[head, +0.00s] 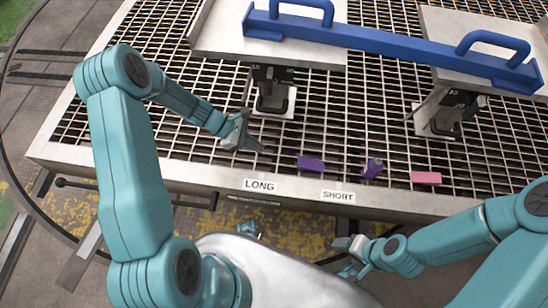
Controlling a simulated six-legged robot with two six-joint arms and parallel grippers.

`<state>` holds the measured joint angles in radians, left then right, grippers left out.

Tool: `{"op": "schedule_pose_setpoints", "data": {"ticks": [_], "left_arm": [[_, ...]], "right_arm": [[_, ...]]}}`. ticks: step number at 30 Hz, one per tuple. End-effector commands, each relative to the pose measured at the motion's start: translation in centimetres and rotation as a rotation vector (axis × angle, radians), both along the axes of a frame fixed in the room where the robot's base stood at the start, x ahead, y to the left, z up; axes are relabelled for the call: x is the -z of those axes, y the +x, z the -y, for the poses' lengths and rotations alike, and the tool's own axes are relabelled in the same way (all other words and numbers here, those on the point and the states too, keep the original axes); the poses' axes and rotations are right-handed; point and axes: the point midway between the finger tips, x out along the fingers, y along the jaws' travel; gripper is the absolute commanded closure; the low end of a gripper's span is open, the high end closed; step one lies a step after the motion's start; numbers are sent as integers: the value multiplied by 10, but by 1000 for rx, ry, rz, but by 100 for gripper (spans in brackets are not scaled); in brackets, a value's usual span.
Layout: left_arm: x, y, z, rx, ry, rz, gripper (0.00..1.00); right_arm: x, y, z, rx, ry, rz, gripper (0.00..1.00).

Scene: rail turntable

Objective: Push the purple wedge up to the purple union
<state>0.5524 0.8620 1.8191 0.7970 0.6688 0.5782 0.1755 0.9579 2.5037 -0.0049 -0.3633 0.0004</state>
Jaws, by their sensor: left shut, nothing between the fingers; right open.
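A flat, dark purple block (311,163), which looks like the purple wedge, lies on the grated table near its front edge. A purple upright piece (373,168), which looks like the purple union, stands to its right with a clear gap between them. Their exact shapes are too small to be sure of. My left gripper (254,147) is shut and empty, low over the grating to the left of the flat purple block and apart from it. My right gripper (346,258) is open and empty, in front of the table's front edge.
A pink block (426,178) lies right of the upright purple piece. Labels LONG (261,185) and SHORT (338,196) mark the front edge. Behind, a blue bar with handles (385,42) spans two pale plates above dark clamps (272,92). The grating between the purple pieces is clear.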

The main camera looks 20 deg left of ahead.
Motion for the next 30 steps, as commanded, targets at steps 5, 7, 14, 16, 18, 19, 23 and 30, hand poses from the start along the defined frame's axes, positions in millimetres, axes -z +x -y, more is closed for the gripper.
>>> {"op": "schedule_pose_setpoints", "data": {"ticks": [5, 7, 14, 16, 18, 19, 23, 30], "left_arm": [[28, 4, 29, 3, 0, -3, 100], [40, 7, 41, 3, 1, -3, 100], [65, 18, 77, 5, 3, 0, 100], [64, 21, 88, 6, 4, 0, 100], [64, 24, 95, 6, 4, 0, 100], [63, 25, 98, 6, 4, 0, 100], [62, 28, 104, 5, 4, 0, 100], [62, 29, 104, 4, 4, -1, 100]], "right_arm": [[14, 0, 0, 1, 0, -1, 33], [19, 0, 0, 1, 0, -1, 33], [33, -1, 0, 1, 0, -1, 33], [36, 0, 0, 1, 0, 0, 33], [38, 0, 1, 3, 0, 0, 33], [38, 0, 1, 3, 0, 1, 33], [39, 1, 1, 6, -1, 2, 33], [39, 1, 2, 6, -1, 2, 33]]}}
